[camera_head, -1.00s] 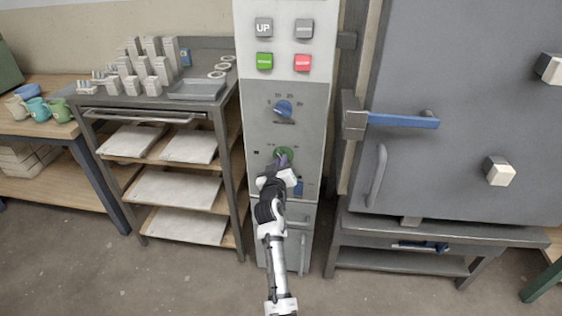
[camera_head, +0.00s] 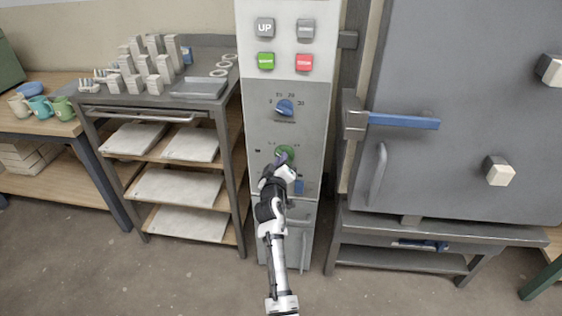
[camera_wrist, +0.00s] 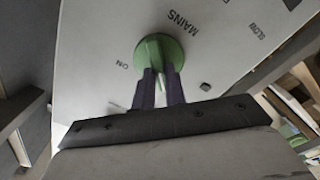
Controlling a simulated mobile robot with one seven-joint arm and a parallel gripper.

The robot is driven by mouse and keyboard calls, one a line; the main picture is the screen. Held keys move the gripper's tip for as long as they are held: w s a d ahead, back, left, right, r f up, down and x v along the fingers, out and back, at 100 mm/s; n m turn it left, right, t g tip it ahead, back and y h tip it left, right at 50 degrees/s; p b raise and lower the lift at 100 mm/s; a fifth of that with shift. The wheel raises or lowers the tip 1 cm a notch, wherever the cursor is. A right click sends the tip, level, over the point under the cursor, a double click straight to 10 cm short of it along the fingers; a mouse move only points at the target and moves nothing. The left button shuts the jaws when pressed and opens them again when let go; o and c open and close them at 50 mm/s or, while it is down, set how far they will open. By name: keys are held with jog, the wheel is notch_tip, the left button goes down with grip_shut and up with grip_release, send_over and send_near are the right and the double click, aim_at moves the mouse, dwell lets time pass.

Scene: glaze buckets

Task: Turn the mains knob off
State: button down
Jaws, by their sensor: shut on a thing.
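The mains knob is a round green knob (camera_wrist: 160,55) with a raised grip bar, below the word MAINS in the wrist view. The word ON shows to its left. In the head view the green knob (camera_head: 285,152) sits low on the grey control panel (camera_head: 262,128). My gripper (camera_wrist: 158,82) has its dark fingers shut on the knob's grip bar. In the head view my gripper (camera_head: 281,160) covers the lower part of the knob.
A blue dial (camera_head: 285,108) sits above the knob, with green and red buttons higher up. A shelf cart (camera_head: 238,205) stands on the left. A large grey kiln door (camera_head: 470,110) with a blue handle (camera_head: 403,121) is on the right.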

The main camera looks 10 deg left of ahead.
jog(key=shift+f, duration=0.1)
jog(key=c, duration=1.4)
grip_release()
jog(key=shift+c, duration=0.2)
jog(key=s+b, duration=0.1)
jog(key=s, duration=1.3)
jog(key=shift+b, duration=0.35)
jog(key=shift+w, duration=0.1)
